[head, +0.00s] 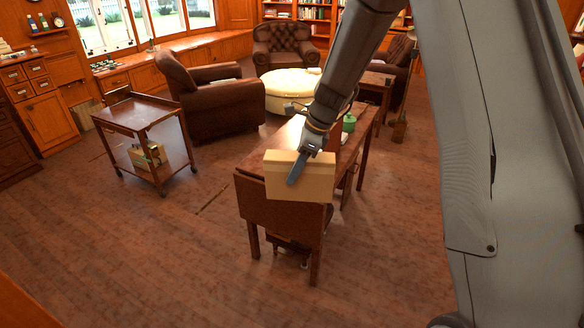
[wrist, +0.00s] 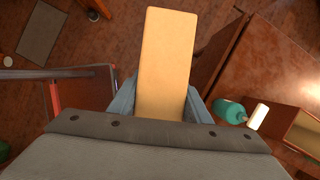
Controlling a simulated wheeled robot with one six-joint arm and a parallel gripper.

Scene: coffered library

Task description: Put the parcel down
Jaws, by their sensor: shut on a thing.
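The parcel (head: 299,180) is a plain tan box. My gripper (head: 297,168) is shut on it, with one blue finger across its near face in the head view. In the wrist view the parcel (wrist: 166,60) reaches out from between the blue fingers (wrist: 160,105). In the head view the parcel overlaps the near end of a brown wooden table (head: 285,138). I cannot tell whether it touches the table. The parcel hides part of the tabletop.
A green object (head: 349,122) stands on the table, right of my arm. A wooden trolley (head: 133,117) with things on its lower shelf stands at the left. Leather armchairs (head: 220,100) and a round cream ottoman (head: 287,88) stand behind. The floor at front left is clear.

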